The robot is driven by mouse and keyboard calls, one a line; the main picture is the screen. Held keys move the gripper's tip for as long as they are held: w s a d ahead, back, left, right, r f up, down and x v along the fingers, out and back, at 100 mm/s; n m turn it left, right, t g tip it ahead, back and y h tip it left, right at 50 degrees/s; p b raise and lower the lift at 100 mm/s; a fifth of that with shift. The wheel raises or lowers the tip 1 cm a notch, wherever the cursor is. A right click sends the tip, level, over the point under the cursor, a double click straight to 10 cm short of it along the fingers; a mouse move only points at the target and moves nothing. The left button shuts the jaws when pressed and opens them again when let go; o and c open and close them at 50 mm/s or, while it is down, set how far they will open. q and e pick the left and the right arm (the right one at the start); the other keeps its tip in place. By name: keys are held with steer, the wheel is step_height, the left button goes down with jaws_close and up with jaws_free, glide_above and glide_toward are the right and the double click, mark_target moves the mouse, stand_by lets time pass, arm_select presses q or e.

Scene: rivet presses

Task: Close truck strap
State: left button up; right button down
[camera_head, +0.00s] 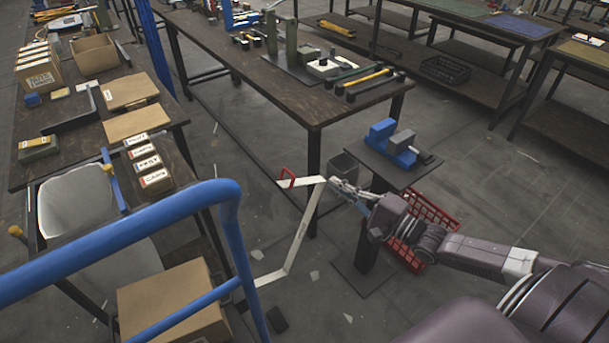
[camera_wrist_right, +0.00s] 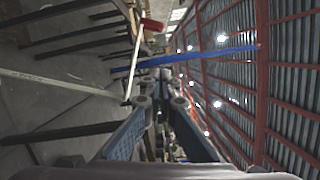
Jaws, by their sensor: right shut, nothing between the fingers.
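The truck's blue tubular frame (camera_head: 225,187) stands at the lower left in the head view. A pale strap bar (camera_head: 300,235) reaches out from the truck, bends upward and ends at a red handle (camera_head: 287,178). The wrist view shows the pale bar (camera_wrist_right: 60,86) and the red handle (camera_wrist_right: 152,25) to the left of my fingers. My right gripper (camera_head: 338,185) is shut and empty, close beside the bar's upper bend; I cannot tell whether it touches. My fingertips also show in the wrist view (camera_wrist_right: 161,102). My left gripper is out of view.
A cardboard box (camera_head: 172,300) sits at the truck. A workbench (camera_head: 310,95) with tools stands behind, and a vise stand (camera_head: 375,165) and red crate (camera_head: 433,220) stand near my right arm. A table (camera_head: 60,165) with boxes is at left. Floor shows between them.

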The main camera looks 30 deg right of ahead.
steer(key=w+a+r+p, duration=0.1)
steer(key=w+a+p, duration=0.1)
steer(key=w+a, duration=0.4)
steer(key=shift+w+a, duration=0.15)
steer(key=shift+a, duration=0.15)
steer(key=shift+r+p, duration=0.1)
steer(key=shift+p, duration=0.2)
steer(key=s+a+r+n+p, duration=0.1)
steer(key=a+r+p, duration=0.1)
steer(key=a+p, duration=0.3)
steer(key=s+a+r+n+p, duration=0.1)
steer(key=a+p, duration=0.4)
steer(key=a, duration=0.7)
step_height(320, 180, up, 2)
steer(key=shift+s+r+n+g+p, duration=0.2)
steer(key=shift+r+n+g+p, duration=0.1)
steer(key=shift+n+g, duration=0.15)
steer(key=shift+s+f, duration=0.1)
steer(key=shift+s, duration=0.05)
